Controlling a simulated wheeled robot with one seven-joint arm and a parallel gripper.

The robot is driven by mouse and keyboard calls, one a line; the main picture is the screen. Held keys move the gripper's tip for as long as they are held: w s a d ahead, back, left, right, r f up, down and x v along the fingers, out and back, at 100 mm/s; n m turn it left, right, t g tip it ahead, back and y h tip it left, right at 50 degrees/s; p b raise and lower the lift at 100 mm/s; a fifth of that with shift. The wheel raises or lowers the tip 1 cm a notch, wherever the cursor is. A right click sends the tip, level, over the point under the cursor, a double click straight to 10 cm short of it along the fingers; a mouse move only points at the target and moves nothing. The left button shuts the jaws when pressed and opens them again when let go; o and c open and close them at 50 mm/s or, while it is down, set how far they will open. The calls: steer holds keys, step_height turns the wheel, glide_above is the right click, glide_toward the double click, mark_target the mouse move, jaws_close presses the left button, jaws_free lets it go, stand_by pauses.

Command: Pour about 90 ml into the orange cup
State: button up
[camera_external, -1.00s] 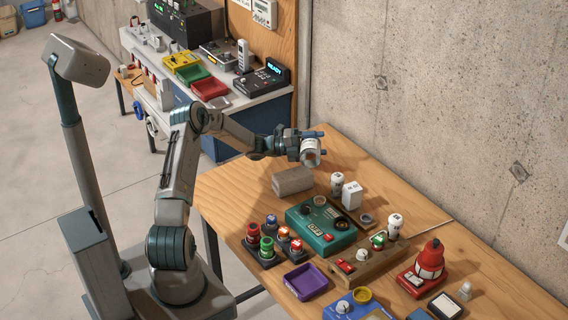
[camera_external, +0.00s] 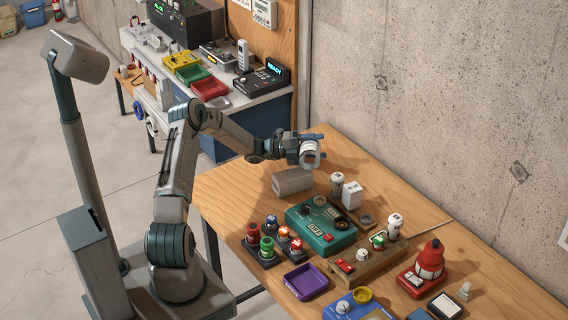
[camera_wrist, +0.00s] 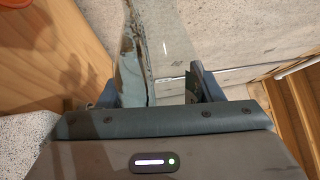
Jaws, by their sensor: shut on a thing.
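My gripper (camera_external: 311,151) is above the back part of the wooden table, just past a grey block. In the wrist view (camera_wrist: 157,86) its two fingers are shut on a clear, glass-like vessel (camera_wrist: 170,45). The vessel shows as a pale round end at the gripper in the external view (camera_external: 310,159). Its contents cannot be made out. A rounded orange thing (camera_wrist: 28,18) is cut off at the top left of the wrist view and may be the orange cup. No orange cup can be picked out in the external view.
The grey block (camera_external: 292,183) lies just in front of and below my gripper. White containers (camera_external: 351,194), a green device (camera_external: 320,226), a purple tray (camera_external: 306,280) and a red bottle-like thing (camera_external: 430,260) crowd the table. A concrete wall (camera_external: 440,110) rises behind it.

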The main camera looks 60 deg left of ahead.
steer(key=shift+s+d, duration=0.1)
steer(key=shift+d, duration=0.05)
stand_by(0.4)
steer(key=shift+n+p, duration=0.6)
steer(key=shift+p, duration=0.15)
stand_by(1.0)
steer(key=f+m+b, duration=0.1)
steer(key=b, duration=0.2)
steer(key=shift+m+b, duration=0.3)
steer(key=shift+m, duration=0.1)
steer(key=shift+s+m+b, duration=0.1)
steer(key=shift+m+b, duration=0.4)
steer(key=shift+b, duration=0.2)
steer(key=shift+d+r+m, duration=0.1)
steer(key=shift+r+m, duration=0.2)
steer(key=shift+r, duration=0.15)
steer(key=shift+g+b, duration=0.3)
steer(key=m+b, duration=0.1)
steer(key=b, duration=0.1)
steer(key=shift+s+d+f+m+b, duration=0.1)
steer(key=shift+d+m+b, duration=0.05)
steer(key=shift+m+b, duration=0.25)
steer(key=shift+r+h, duration=0.2)
steer(key=shift+h, duration=0.1)
steer(key=shift+m, duration=0.3)
